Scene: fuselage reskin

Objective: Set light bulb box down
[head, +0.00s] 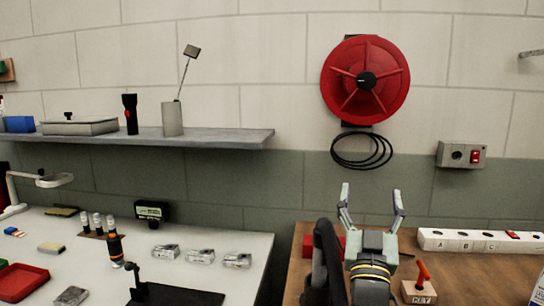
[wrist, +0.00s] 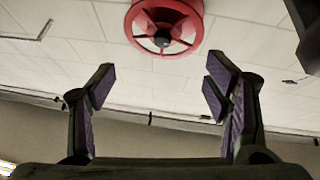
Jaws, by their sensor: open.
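My gripper (head: 371,192) is open and empty, with its fingers pointing up above the brown bench at the right. In the wrist view my gripper (wrist: 158,88) shows two spread fingers with nothing between them, facing the wall. I cannot pick out a light bulb box for certain. Several small silvery-white packs (head: 200,256) lie in a row on the white table, apart from my gripper; their labels are too small to read. A pale box (head: 538,290) is cut off at the lower right edge, and its kind cannot be told.
The brown bench (head: 460,267) holds a white power strip (head: 482,240), a key with an orange handle (head: 422,275) and a red object partly hidden behind my arm. The white table (head: 225,279) carries a red tray (head: 22,282). A shelf (head: 225,137) and red reel (head: 366,80) are on the wall.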

